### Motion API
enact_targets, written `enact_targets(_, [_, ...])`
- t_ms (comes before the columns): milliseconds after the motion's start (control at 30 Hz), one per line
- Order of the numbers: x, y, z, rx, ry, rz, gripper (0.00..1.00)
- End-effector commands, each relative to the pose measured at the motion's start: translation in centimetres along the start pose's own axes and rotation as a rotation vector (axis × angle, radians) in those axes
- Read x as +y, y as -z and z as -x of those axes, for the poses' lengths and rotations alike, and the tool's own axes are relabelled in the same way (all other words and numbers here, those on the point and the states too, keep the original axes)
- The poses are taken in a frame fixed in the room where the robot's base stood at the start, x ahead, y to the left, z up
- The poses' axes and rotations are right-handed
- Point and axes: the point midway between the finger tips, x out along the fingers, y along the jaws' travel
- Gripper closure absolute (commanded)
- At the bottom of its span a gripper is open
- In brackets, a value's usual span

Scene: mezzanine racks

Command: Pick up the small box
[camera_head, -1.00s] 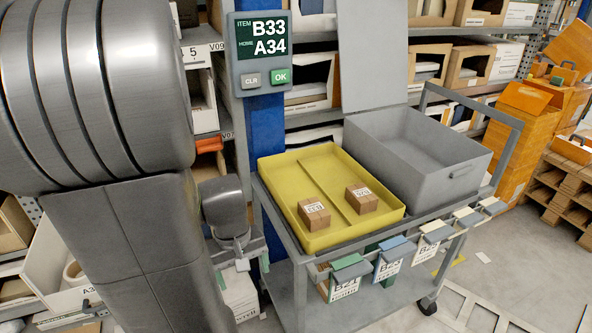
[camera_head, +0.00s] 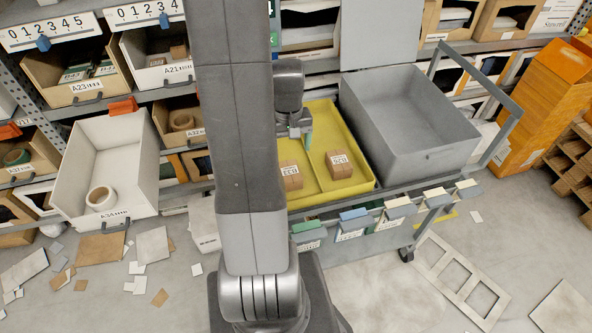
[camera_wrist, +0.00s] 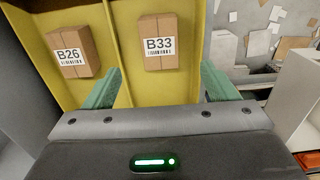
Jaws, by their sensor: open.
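Two small brown cardboard boxes lie in a yellow tray (camera_head: 360,143) with a low divider between them. In the wrist view one is labelled B33 (camera_wrist: 157,43) and the other B26 (camera_wrist: 74,50). In the head view B33 is the left box (camera_head: 291,177) and B26 the right box (camera_head: 338,165). My gripper (camera_head: 295,131) is above the tray, open and empty. In the wrist view its green fingers (camera_wrist: 160,87) are spread, with B33 ahead between their lines and B26 off to the left. Neither box is touched. My arm partly covers the tray's left side in the head view.
A grey open-lidded bin (camera_head: 415,125) stands on the cart right of the tray. Label tabs (camera_head: 398,205) hang along the cart's front. A white bin (camera_head: 110,165) sticks out of the rack at left. Cardboard scraps and a pale frame (camera_head: 462,275) lie on the floor.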

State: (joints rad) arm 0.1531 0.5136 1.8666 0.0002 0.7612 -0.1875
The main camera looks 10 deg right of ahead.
Motion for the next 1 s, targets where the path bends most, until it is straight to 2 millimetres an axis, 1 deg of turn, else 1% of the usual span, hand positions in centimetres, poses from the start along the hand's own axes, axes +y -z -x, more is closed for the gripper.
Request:
enact_targets(33, [0.0,-0.1,-1.1,-0.006,0.001,0.000,0.20])
enact_targets(100, [0.0,-0.1,-2.4,-0.006,0.001,0.000,0.20])
enact_targets(300, [0.0,-0.1,-5.4,-0.004,0.001,0.000,0.20])
enact_targets(433, [0.0,-0.1,-6.5,-0.003,0.000,0.000,0.20])
enact_targets(667, [0.0,-0.1,-7.5,-0.003,0.000,0.000,0.20])
enact_targets(1000, [0.1,0.1,-11.2,-0.003,0.000,0.000,0.20])
